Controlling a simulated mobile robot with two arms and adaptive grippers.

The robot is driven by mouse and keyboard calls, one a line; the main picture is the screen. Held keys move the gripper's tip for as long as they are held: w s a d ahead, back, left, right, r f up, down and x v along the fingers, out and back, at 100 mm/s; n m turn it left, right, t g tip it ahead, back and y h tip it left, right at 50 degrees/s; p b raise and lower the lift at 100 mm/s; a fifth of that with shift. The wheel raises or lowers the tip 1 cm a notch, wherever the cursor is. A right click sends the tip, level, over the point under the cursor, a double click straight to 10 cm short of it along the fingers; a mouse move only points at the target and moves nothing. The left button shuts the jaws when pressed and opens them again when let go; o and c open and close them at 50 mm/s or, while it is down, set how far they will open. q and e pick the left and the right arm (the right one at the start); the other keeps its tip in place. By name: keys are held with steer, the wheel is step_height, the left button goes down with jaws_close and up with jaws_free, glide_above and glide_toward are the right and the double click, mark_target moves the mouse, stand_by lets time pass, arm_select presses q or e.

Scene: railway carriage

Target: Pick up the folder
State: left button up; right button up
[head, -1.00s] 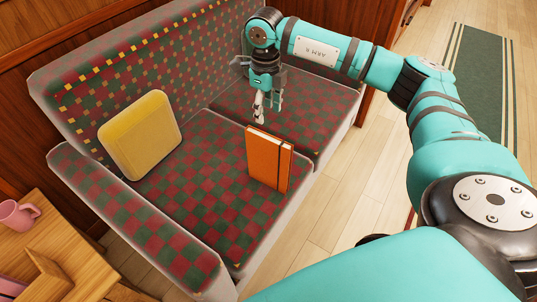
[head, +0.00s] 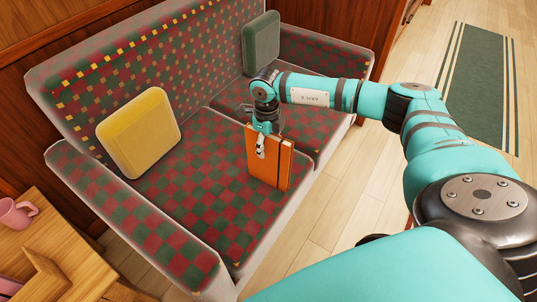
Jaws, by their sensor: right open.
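The orange folder (head: 272,170) with a dark elastic band stands upright on the near seat cushion of the checked bench, close to its front edge. My right gripper (head: 262,146) points down at the folder's top left part. It is open, and one pale fingertip shows in front of the folder's face. The other finger is mostly hidden, so I cannot tell whether it touches the folder. My left gripper is out of view.
The checked bench (head: 165,222) has a yellow cushion (head: 139,133) at left and a green cushion (head: 261,42) at the far end. The floor at right is clear beside a green rug (head: 482,85).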

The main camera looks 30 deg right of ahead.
steer(key=shift+f, duration=0.15)
jaws_close()
stand_by(0.4)
